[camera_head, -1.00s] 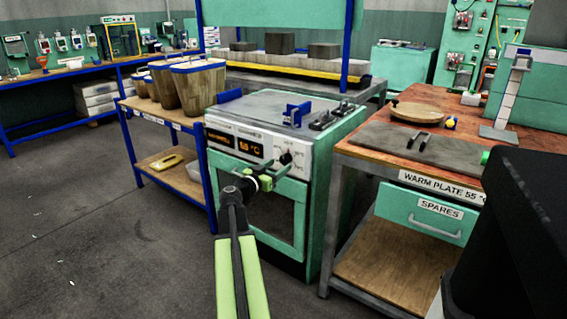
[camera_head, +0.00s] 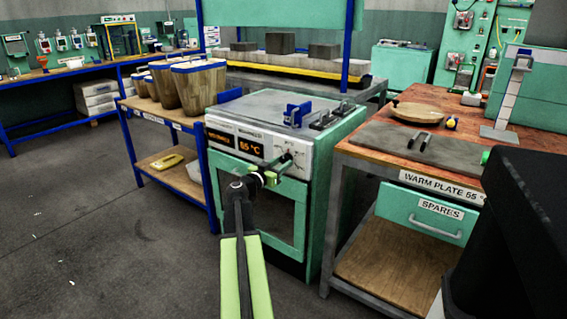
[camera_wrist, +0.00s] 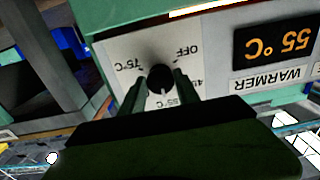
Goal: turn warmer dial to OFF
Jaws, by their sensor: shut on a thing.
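The warmer (camera_head: 262,190) is a green oven-like unit with a pale front panel and a lit display (camera_head: 249,149). Its dark round dial (camera_wrist: 159,78) sits between my fingers in the wrist view, where the panel appears upside down. A white mark on the dial faces the 55 °C label; the OFF label (camera_wrist: 187,51) is on another side. My gripper (camera_wrist: 160,88) is shut on the dial, with one finger on each side.
A wooden-topped bench (camera_head: 440,110) with a warm plate (camera_head: 385,140) stands to the right. A blue-framed shelf cart (camera_head: 165,125) with wooden containers stands left. Open floor lies to the left.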

